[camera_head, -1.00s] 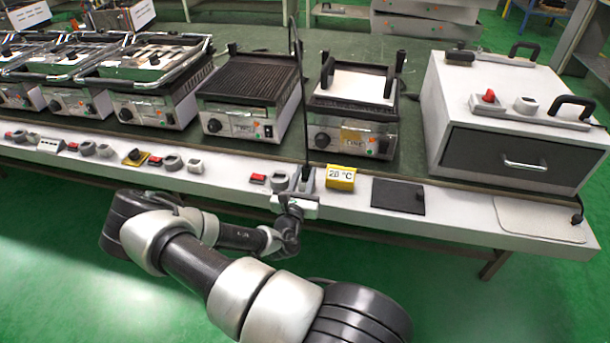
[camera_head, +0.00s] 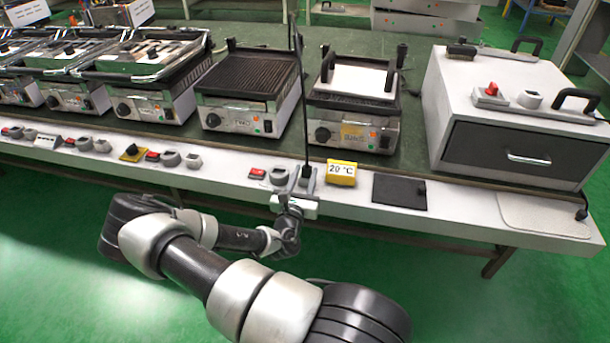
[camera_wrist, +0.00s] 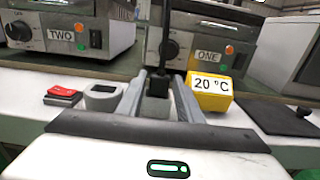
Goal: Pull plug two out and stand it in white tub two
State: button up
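A black plug with a tall dark cable (camera_head: 303,110) stands upright at the front ledge, in a small grey block. In the wrist view the plug (camera_wrist: 160,83) and block (camera_wrist: 157,106) sit between the two fingers. My gripper (camera_head: 304,180) is low at the ledge, with one finger on each side of them. The fingers look spread; contact is hard to judge. A grey cup-like piece with a dark opening (camera_wrist: 103,95) is left of the fingers. Grill two (camera_wrist: 70,28) is behind left, grill one (camera_wrist: 210,45) behind right. I cannot tell which piece is white tub two.
A red switch (camera_head: 257,173) lies left of the cup. A yellow 20 °C display (camera_head: 341,173) is close right of my gripper. A black flat plate (camera_head: 399,191) lies farther right. A large white oven (camera_head: 515,115) stands at right. More grills line the left.

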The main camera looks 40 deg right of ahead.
jog(key=shift+o, duration=1.3)
jog(key=p+v, duration=0.2)
jog(key=v, duration=1.5)
jog(key=shift+s, duration=0.25)
jog(key=shift+a, duration=0.2)
